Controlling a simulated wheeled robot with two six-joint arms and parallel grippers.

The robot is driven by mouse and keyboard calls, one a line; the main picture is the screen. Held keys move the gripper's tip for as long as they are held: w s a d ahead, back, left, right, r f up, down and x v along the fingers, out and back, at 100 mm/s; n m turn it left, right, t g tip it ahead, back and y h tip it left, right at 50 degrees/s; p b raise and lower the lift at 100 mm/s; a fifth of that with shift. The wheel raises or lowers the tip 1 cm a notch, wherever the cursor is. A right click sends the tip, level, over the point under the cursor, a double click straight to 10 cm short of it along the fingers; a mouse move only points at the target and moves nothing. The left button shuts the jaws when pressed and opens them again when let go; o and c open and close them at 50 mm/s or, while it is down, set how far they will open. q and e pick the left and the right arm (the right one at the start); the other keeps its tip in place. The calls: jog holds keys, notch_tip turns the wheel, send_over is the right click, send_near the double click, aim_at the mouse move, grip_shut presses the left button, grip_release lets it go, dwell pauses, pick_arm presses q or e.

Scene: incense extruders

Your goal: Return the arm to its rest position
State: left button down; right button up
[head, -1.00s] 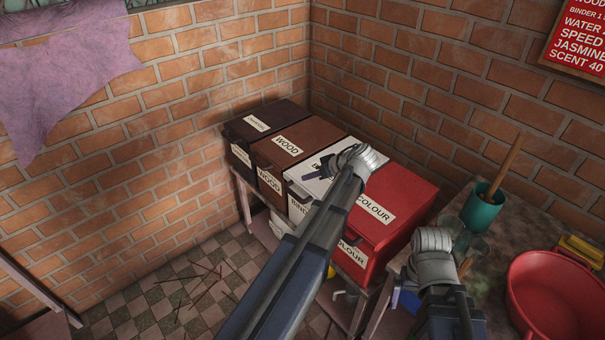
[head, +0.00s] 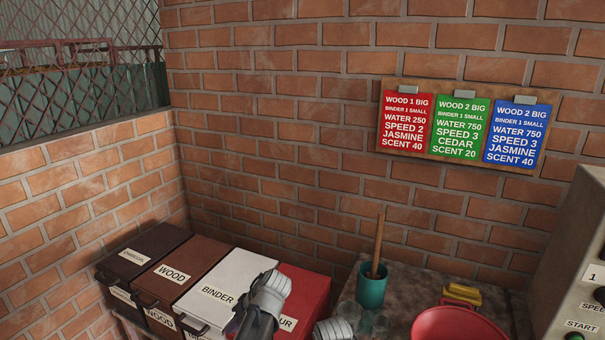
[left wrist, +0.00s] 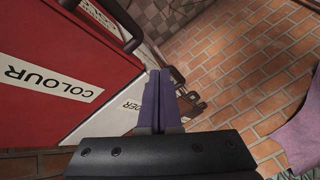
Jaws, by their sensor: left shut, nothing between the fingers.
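My left gripper (left wrist: 158,74) shows in the left wrist view, with its two purple fingers closed together and empty. In the head view my left wrist is in front of the white binder bin (head: 236,275) and the red colour bin (head: 310,287), and its fingers are hidden there. The wrist view also shows the colour bin (left wrist: 60,40) left of the fingers and the binder bin (left wrist: 115,115) just beyond them; contact cannot be told. A grey part of my right arm shows at the bottom of the head view, its gripper out of sight.
The brown wood bin (head: 185,258) and dark charcoal bin (head: 145,240) stand left of the binder bin. A teal cup (head: 371,290) with a wooden stick, a red bowl (head: 460,325) and a yellow object (head: 462,293) are on the table. A grey machine (head: 570,265) stands at right.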

pick_arm(q)
jog(key=s+d+f+m+h, duration=0.2)
jog(key=s+d+m, duration=0.3)
jog(key=s+d, duration=0.2)
jog(key=s+d+f+m+g+h, duration=0.1)
jog(key=s+d+m+h, duration=0.2)
jog(key=s+d+m, duration=0.3)
jog(key=s+d, duration=0.2)
jog(key=shift+s+f+g, duration=0.3)
jog(key=shift+s+f, duration=0.05)
jog(key=shift+s, duration=0.05)
